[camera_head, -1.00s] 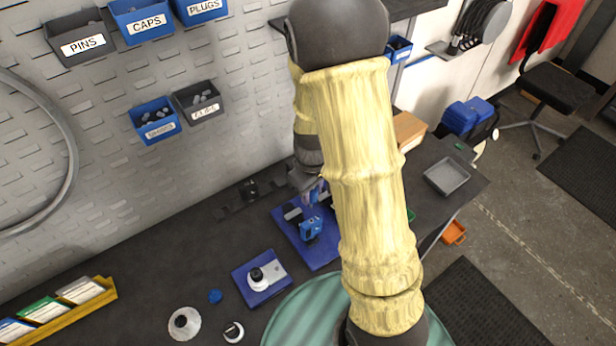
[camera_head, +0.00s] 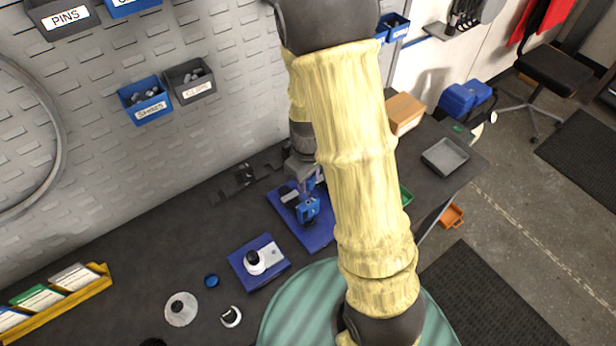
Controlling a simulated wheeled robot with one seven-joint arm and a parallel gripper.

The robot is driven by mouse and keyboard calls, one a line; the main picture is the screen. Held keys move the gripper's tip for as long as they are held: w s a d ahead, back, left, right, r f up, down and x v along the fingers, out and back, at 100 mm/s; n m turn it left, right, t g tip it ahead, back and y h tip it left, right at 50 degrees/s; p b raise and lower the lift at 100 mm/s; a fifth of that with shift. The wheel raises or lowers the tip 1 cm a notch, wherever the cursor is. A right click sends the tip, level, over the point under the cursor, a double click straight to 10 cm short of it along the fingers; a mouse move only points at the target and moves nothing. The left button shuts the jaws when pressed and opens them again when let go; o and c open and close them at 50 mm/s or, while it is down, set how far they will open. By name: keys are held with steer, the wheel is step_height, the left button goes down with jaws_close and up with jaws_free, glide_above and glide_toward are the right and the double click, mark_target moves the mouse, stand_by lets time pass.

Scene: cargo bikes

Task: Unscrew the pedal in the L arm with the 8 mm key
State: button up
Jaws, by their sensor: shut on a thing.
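My gripper (camera_head: 303,170) is at the blue mat (camera_head: 318,236) on the bench, partly hidden behind my own pale-yellow sleeved arm. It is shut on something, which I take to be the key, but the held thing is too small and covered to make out. A blue device with a dark part (camera_head: 307,209) stands on this mat just below my gripper. The pedal and the L arm cannot be told apart here. A second blue mat (camera_head: 238,262) to the left carries a white block with a black knob (camera_head: 257,261).
A white disc (camera_head: 181,309), a blue cap (camera_head: 211,281) and a white ring (camera_head: 231,316) lie on the dark bench. A yellow card rack (camera_head: 95,283) is at left. A grey tray (camera_head: 445,157) and cardboard box (camera_head: 404,113) are at right. Bins hang on the wall behind.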

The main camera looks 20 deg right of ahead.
steer(key=shift+f+b, duration=0.9)
steer(key=shift+f, duration=0.4)
steer(key=shift+f+b, duration=0.4)
steer(key=shift+f, duration=0.05)
stand_by(0.7)
steer(key=o, duration=0.5)
steer(key=shift+c, duration=0.2)
jaws_close()
steer(key=shift+s, duration=0.1)
